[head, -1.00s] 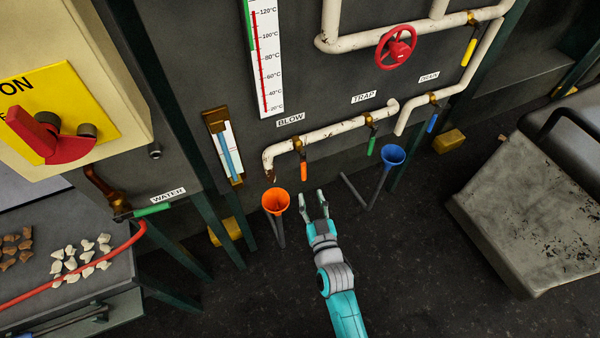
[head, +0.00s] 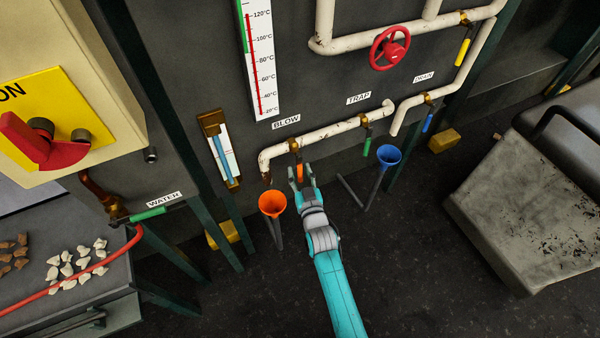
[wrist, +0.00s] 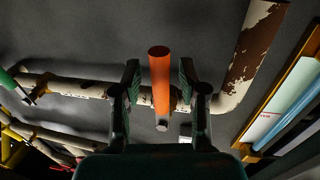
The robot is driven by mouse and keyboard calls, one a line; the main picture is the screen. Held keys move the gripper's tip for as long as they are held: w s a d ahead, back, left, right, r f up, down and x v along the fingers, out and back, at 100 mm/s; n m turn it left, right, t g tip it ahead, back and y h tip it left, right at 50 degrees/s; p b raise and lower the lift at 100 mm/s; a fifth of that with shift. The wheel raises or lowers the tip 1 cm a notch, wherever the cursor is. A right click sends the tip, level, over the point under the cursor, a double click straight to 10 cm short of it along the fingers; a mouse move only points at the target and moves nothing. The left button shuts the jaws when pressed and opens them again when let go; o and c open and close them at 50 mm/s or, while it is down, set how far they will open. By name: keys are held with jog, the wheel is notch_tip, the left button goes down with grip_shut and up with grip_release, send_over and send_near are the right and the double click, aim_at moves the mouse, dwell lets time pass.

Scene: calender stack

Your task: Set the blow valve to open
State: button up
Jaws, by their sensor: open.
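The blow valve has an orange handle (head: 300,172) that hangs down from a brass body (head: 294,146) on the white pipe, under the BLOW label (head: 286,122). In the wrist view the orange handle (wrist: 160,82) stands between my two open fingers, with a gap on each side. My gripper (head: 301,176) is open at the handle in the head view; its fingertips (wrist: 161,82) flank the handle in the wrist view.
An orange funnel (head: 272,203) stands just left of my gripper, and a blue funnel (head: 387,156) to the right. The green trap handle (head: 367,147) and blue drain handle (head: 427,122) hang further right. A sight glass (head: 222,155) is at left.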

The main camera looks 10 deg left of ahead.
grip_shut()
jog(key=shift+d, duration=0.1)
jog(key=shift+w+d+r+n+y, duration=0.7)
jog(key=shift+d+r+n, duration=0.45)
jog(key=shift+n, duration=2.2)
jog(key=shift+w+d+r+n+y, duration=0.75)
jog(key=shift+r+n, duration=0.65)
jog(key=shift+n, duration=2)
jog(key=shift+w+d+r+n+y, duration=0.65)
jog(key=shift+d+r+n, duration=0.55)
jog(key=shift+n, duration=2.15)
jog(key=shift+a+r, duration=0.15)
